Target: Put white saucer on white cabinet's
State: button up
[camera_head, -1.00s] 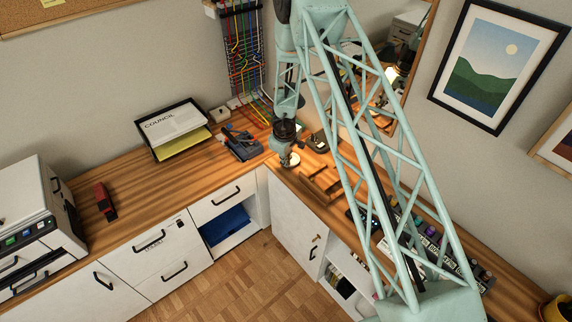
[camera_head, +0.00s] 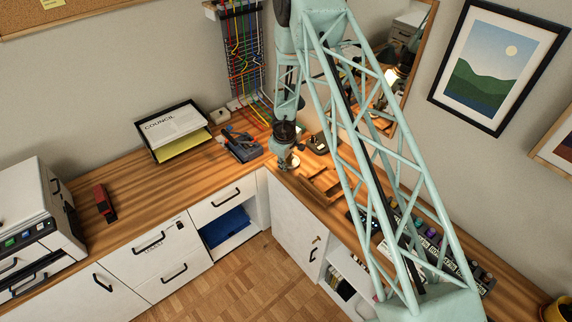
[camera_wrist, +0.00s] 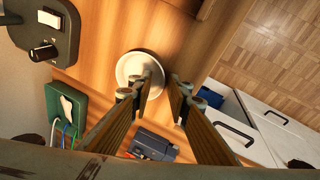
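A round white saucer (camera_wrist: 128,66) lies on the wooden desk in the wrist view. In the head view its pale edge (camera_head: 296,162) shows beside my gripper (camera_head: 284,166), which hides part of it. In the wrist view my gripper (camera_wrist: 163,86) has its two fingers apart. The left finger overlaps the saucer and the right finger is just outside its right rim. Whether either touches it I cannot tell. White cabinets (camera_head: 296,217) stand under the desk. One unit has drawers (camera_head: 150,243) and an open compartment with something blue inside.
A grey device (camera_head: 242,148) and a paper tray (camera_head: 160,152) stand left of my gripper. A brown wooden tray (camera_head: 322,183) lies to its right. A dark switch box (camera_wrist: 52,35) and a green socket box (camera_wrist: 66,108) are near the saucer. The left desk has free room.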

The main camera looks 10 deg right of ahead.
jog(key=shift+p+v, duration=0.9)
jog(key=shift+v, duration=0.8)
jog(key=shift+p+v, duration=0.35)
jog(key=shift+v, duration=0.7)
jog(key=shift+s+a+f+b, duration=0.25)
jog(key=shift+s+b, duration=0.35)
jog(key=shift+b, duration=0.25)
jog(key=s+a+b, duration=0.3)
jog(key=s+b, duration=0.7)
jog(key=shift+s+r, duration=0.15)
jog(key=shift+r, duration=0.1)
